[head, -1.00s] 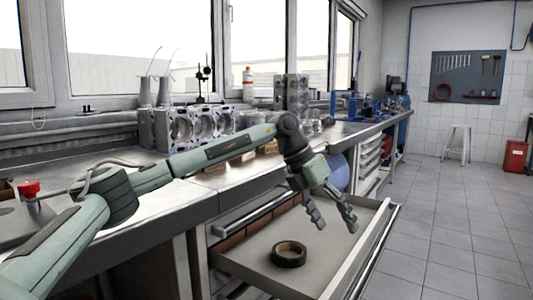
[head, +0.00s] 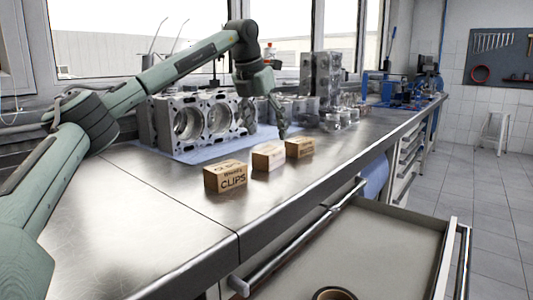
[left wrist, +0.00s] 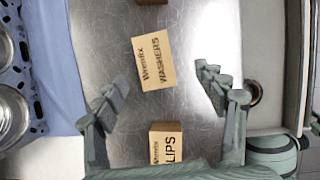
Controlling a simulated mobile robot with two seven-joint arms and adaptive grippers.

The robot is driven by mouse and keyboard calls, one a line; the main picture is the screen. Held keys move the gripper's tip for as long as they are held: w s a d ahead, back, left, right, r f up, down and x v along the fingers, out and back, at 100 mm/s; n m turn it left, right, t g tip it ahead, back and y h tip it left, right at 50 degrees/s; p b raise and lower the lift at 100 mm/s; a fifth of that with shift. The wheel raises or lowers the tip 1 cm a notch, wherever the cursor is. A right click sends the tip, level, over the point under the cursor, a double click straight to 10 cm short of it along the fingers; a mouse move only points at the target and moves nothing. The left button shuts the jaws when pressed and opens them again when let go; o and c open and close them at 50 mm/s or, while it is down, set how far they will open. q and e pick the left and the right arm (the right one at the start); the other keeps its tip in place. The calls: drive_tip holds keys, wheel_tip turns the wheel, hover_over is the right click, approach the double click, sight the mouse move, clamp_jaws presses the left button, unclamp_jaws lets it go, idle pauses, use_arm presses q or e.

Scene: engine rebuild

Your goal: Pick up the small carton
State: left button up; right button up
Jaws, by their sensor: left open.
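Three small tan cartons stand in a row on the steel bench: a front one marked CLIPS (head: 226,177), a middle one (head: 268,157) and a far one (head: 300,147). In the left wrist view, a carton marked WASHERS (left wrist: 154,61) lies in the middle, the CLIPS carton (left wrist: 165,144) is at the bottom, and another (left wrist: 152,2) is cut off at the top edge. My left gripper (head: 265,128) is open and empty, pointing down above the row. In the left wrist view its fingers spread either side of the WASHERS carton, apart from it. My right gripper is not in view.
An engine block (head: 200,121) on a blue mat (head: 180,153) stands behind the cartons, with more metal parts (head: 325,80) further along. An open drawer (head: 400,240) holding a tape roll (head: 333,294) juts out in front. The near bench top (head: 150,225) is clear.

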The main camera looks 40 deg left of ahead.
sight(270, 149)
use_arm(q)
drive_tip(key=shift+w+a, duration=0.15)
drive_tip(key=shift+a, duration=0.05)
drive_tip(key=x, duration=0.7)
drive_tip(key=shift+w+a+f, duration=0.15)
drive_tip(key=shift+a+f, duration=0.05)
drive_tip(key=shift+c, duration=0.6)
drive_tip(key=c, duration=1.2)
drive_tip(key=shift+r, duration=0.1)
drive_tip(key=shift+c, duration=0.9)
drive_tip(key=shift+r, duration=0.1)
